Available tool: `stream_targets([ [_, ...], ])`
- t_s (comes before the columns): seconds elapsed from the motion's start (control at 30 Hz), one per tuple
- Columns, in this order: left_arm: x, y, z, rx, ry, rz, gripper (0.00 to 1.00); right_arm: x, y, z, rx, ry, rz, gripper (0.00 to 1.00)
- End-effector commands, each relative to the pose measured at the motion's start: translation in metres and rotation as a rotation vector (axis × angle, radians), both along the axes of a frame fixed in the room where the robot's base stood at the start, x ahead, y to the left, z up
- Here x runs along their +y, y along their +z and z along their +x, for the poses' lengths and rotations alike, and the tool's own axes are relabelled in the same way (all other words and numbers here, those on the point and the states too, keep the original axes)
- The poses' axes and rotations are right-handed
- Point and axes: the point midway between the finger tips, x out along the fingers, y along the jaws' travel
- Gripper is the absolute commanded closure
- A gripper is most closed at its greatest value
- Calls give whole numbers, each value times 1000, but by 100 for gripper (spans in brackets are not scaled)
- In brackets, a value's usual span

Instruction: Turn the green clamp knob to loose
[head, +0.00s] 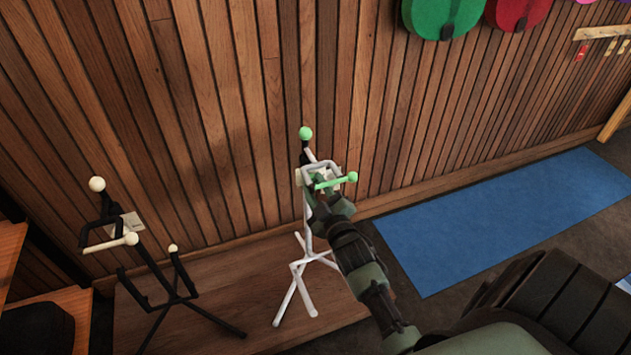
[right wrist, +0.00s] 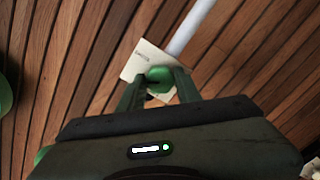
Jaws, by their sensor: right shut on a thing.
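The green clamp knob (right wrist: 159,77) shows in the right wrist view, between the fingertips of my right gripper (right wrist: 157,88). The gripper is shut on it. Behind the knob is a white card (right wrist: 143,60) with small print that I cannot read, and a white pole (right wrist: 192,28). In the head view the knob is hidden by my right gripper (head: 317,196), which reaches the upper part of a white stand (head: 306,222) with green-tipped arms. The knob's turn position cannot be told. My left gripper is not in view.
A black stand (head: 163,283) with cream tips is at the left, beside a wooden shelf (head: 8,250). A slatted wood wall (head: 230,100) stands close behind the white stand. A blue mat (head: 500,215) lies on the floor at right. Colored round-bottomed items (head: 440,15) hang above.

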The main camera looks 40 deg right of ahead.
Motion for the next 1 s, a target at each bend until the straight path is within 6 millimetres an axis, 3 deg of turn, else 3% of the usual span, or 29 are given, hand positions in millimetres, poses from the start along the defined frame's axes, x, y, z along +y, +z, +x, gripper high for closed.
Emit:
stream_targets([
  [0.2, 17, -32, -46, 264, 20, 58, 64, 1, 2, 0, 50, 1, -200, 100],
  [0.47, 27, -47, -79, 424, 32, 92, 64, 0, 1, 0, 107, 0, -440, 100],
  [0.67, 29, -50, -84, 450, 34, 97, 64, 0, 0, 0, 149, 1, -621, 100],
  [1.0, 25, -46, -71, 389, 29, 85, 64, 0, 0, 0, 208, 1, -865, 100],
])
